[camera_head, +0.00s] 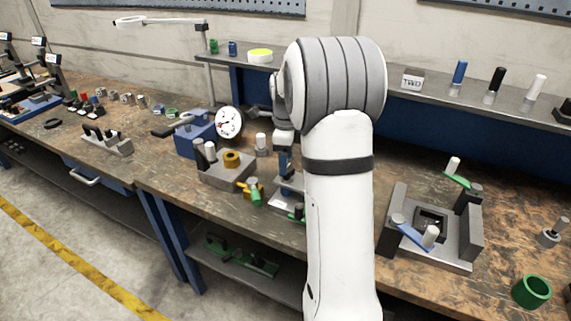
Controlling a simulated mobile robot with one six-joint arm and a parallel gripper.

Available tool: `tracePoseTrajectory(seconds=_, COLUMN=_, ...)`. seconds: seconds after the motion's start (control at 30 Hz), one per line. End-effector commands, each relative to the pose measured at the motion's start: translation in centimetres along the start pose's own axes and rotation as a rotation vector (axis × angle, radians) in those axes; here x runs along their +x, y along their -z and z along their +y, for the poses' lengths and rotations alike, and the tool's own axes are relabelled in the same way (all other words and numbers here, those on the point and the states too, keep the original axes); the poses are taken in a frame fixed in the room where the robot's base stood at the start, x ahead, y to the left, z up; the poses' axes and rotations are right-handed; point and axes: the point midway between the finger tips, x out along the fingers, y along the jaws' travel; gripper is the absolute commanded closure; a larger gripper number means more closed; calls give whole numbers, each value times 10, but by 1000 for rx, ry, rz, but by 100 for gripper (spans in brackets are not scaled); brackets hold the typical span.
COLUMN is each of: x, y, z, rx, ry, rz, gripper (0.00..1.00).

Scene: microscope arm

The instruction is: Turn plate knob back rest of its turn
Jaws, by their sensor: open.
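My white and grey arm stands across the middle of the view and hides much of the bench behind it. My gripper (284,160) hangs below the wrist, just left of the arm. It shows only in part, as a small dark shape, and its fingertips are hard to make out. Under it is a device with a pale flat plate (283,200) and a small green part (296,213) at its front edge, partly covered by my arm. I cannot tell which part is the plate knob, how far it is turned, or whether my gripper touches it.
Left of the gripper are a grey block with a gold ring (231,158), a yellow-green piece (252,190), a dial gauge (229,122) and a blue vise (194,138). Right of my arm stand a grey fixture (462,255) with blue and green levers and a green ring (531,291).

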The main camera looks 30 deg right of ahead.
Motion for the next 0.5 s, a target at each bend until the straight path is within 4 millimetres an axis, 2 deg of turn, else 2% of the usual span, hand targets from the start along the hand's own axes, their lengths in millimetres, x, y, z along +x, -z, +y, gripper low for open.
tracePoseTrajectory(seconds=0.2, x=22, y=0, z=0, rx=-1, ry=-1, rz=0, gripper=38)
tracePoseTrajectory(seconds=0.5, x=25, y=0, z=0, rx=0, ry=2, rz=-1, gripper=38)
